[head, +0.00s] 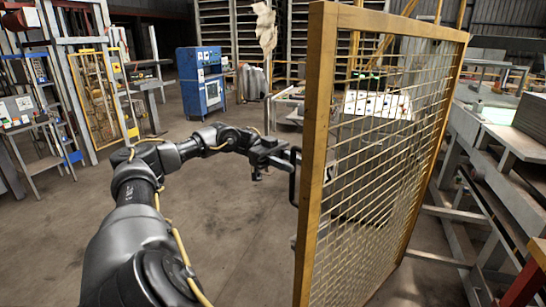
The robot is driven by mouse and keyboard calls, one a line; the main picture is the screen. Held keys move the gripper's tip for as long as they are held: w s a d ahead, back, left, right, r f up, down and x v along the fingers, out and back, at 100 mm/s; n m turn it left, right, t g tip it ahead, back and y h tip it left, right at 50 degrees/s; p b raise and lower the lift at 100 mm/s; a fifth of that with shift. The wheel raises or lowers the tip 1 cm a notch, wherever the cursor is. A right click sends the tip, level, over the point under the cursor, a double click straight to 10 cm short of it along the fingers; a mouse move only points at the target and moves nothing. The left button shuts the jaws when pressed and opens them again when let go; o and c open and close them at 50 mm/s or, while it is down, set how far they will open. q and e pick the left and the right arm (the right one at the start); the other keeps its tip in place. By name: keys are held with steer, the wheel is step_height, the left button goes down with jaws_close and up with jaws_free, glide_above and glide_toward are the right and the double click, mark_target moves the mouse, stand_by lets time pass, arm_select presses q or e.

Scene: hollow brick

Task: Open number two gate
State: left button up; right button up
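A yellow-framed wire mesh gate (316,120) stands upright in the right half of the head view, swung at an angle across the floor. A dark bar handle (293,178) sticks out from the left side of its near post. My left gripper (276,160) is at the handle, on its left side; its fingertips are small and dark, so I cannot tell whether they are closed around the handle or only beside it. A pale plate behind the near post is mostly hidden, and no number is readable. My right gripper is out of view.
Metal benches and a machine frame (480,140) stand right of the gate. A blue cabinet (202,82) stands at the back. Another yellow mesh panel (97,95) and racks are at the left. The concrete floor (235,215) between is clear.

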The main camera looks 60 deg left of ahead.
arm_select(q)
steer(key=s+a, duration=0.1)
steer(key=a, duration=0.9)
steer(key=shift+s+f, duration=0.15)
steer(key=shift+s, duration=0.2)
